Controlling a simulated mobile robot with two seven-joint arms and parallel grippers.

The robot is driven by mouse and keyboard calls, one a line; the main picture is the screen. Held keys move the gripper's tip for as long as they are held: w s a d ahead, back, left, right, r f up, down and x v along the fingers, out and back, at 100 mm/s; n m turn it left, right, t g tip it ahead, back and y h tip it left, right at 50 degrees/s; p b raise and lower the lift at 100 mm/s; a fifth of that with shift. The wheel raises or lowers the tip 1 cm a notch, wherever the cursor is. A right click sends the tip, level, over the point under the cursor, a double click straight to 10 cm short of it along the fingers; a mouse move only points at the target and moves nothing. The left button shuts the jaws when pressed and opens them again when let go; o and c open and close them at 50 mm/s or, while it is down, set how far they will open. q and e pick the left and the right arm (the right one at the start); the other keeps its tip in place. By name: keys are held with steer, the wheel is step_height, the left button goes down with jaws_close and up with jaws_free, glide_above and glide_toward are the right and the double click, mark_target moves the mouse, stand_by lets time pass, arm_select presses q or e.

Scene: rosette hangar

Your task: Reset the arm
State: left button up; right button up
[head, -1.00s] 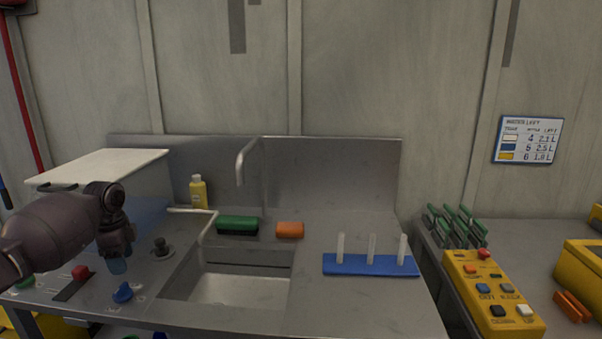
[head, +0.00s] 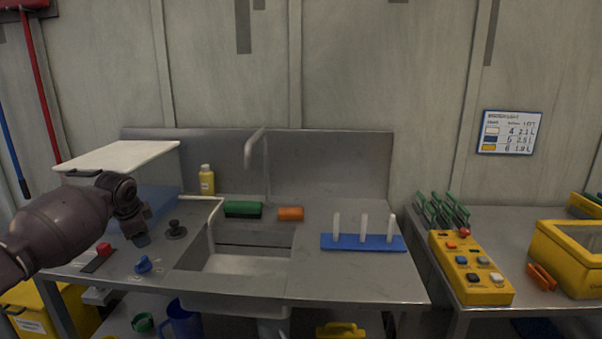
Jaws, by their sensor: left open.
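My left arm comes in from the left, and its gripper (head: 142,240) hangs over the left part of the steel sink counter (head: 345,285). The gripper is open, and I see nothing held in it. It is above the counter between a red knob (head: 104,249) and a dark grey knob (head: 176,229), with a blue knob (head: 143,264) just below it in the picture. My right arm and gripper are not in view.
A sink basin (head: 245,265) with a faucet (head: 255,147) is at the centre. A blue rack (head: 362,243) with white pegs stands to its right. A yellow button box (head: 470,270) is on the right table. A pale raised panel (head: 118,157) is behind my arm.

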arm_select(q)
steer(key=d+f+t+h, duration=0.2)
steer(key=d+t, duration=0.4)
steer(key=d, duration=0.7)
steer(key=s+d+f+n+t+h, duration=0.3)
steer(key=s+d+f, duration=0.45)
steer(key=s, duration=0.25)
steer(key=s+a+f+n+g+y, duration=0.1)
steer(key=s+f, duration=0.5)
steer(key=s, duration=0.6)
steer(key=s+a+f+n+g+y, duration=0.1)
steer(key=s+a+f+n, duration=0.2)
steer(key=s+f, duration=0.4)
steer(key=s+a+f+n+y, duration=0.2)
steer(key=s+f, duration=0.4)
steer(key=s, duration=1.2)
steer(key=shift+a+f+n+g, duration=0.25)
steer(key=shift+n+g, duration=0.15)
steer(key=shift+n, duration=0.2)
